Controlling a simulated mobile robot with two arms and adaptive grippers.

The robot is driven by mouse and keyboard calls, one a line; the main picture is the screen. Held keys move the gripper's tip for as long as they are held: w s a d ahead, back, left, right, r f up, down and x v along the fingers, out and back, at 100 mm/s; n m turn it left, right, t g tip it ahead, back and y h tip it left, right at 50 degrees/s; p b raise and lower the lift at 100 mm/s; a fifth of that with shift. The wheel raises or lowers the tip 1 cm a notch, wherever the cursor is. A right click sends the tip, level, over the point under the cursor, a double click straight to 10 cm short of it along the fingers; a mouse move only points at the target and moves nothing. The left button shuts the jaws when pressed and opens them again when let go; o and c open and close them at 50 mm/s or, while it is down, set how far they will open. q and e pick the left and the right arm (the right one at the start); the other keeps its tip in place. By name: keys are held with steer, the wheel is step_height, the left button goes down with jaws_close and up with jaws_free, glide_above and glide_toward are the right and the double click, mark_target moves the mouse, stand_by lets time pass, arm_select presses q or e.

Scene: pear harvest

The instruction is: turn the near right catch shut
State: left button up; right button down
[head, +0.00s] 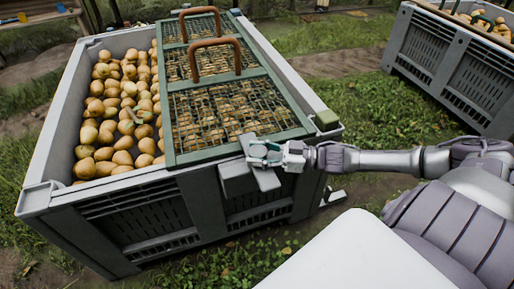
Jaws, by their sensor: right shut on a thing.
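The grey crate (44,196) stands in front of me, with a green-framed mesh lid (228,147) over its right part. My right gripper (262,153) reaches in from the right and is shut on a grey catch (238,178) at the lid's near edge, over the crate's near wall. The fingers hide part of the catch, so its exact angle is hard to tell. My left gripper is not in view.
Many pears (118,110) fill the open left part of the crate. Two brown handles (215,44) stand up from the lid. Another grey crate (440,62) with pears stands at the upper right. Grass lies between the crates.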

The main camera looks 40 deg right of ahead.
steer(key=shift+c, duration=2.3)
jaws_free()
steer(key=v, duration=1.2)
